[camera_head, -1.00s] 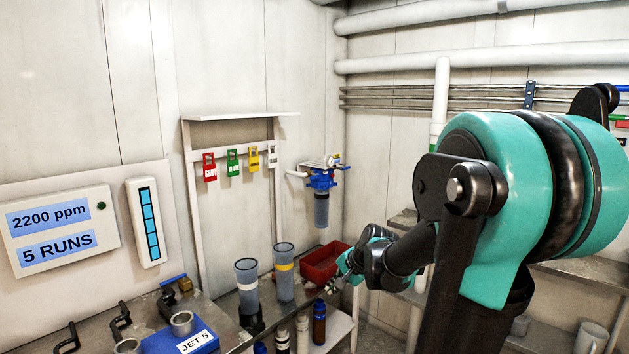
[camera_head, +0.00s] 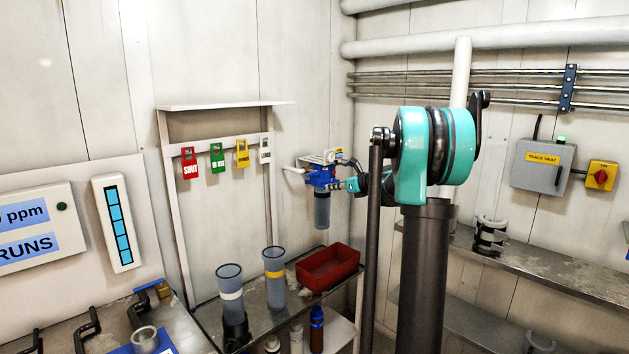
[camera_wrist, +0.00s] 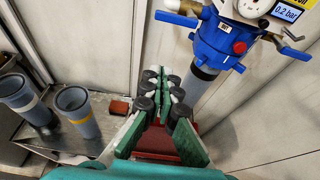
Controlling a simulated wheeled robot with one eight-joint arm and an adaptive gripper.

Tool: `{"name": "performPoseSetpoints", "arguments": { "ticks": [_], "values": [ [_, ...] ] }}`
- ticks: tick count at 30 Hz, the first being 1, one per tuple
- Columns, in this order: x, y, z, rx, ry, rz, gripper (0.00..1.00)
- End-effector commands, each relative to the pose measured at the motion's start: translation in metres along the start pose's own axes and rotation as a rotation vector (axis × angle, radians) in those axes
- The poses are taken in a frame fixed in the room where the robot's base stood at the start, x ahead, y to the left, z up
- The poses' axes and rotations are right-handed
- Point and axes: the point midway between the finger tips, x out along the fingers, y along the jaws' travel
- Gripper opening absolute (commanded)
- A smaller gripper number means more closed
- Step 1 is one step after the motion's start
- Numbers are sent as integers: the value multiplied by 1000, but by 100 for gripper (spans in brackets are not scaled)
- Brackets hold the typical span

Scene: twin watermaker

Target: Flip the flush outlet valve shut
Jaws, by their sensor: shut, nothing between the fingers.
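The wall-mounted filter unit has a blue head (camera_head: 322,177) over a grey-blue bowl (camera_head: 322,210). It also shows at the top of the wrist view (camera_wrist: 222,42), with a red knob (camera_wrist: 239,47) on its front. A small lever (camera_wrist: 290,48) sticks out on the right of the head, and a yellow-brown fitting (camera_wrist: 187,9) is at its left. I cannot tell from a label which is the flush outlet valve. My gripper (camera_head: 345,184) is shut and empty at the right side of the unit. In the wrist view my gripper (camera_wrist: 170,78) is below and left of the head, apart from it.
A pressure gauge and a 0.2 bar display (camera_wrist: 286,13) sit above the head. A red bin (camera_head: 330,268) and two grey cups, one white-banded (camera_head: 230,284) and one yellow-banded (camera_head: 274,268), stand below on the bench. Coloured tags (camera_head: 217,158) hang on a rack to the left.

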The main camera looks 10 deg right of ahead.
Motion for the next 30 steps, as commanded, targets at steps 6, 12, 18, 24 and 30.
{"name": "performPoseSetpoints", "arguments": {
  "ticks": [6,12,18,24,30],
  "values": [
    [0,1,0,-3,1,0,0],
    [15,1,0,-5,1,2,0],
    [51,1,0,-6,2,2,0],
    [91,2,0,-6,2,3,0],
    [93,1,19,-5,2,0,0]
  ]
}}
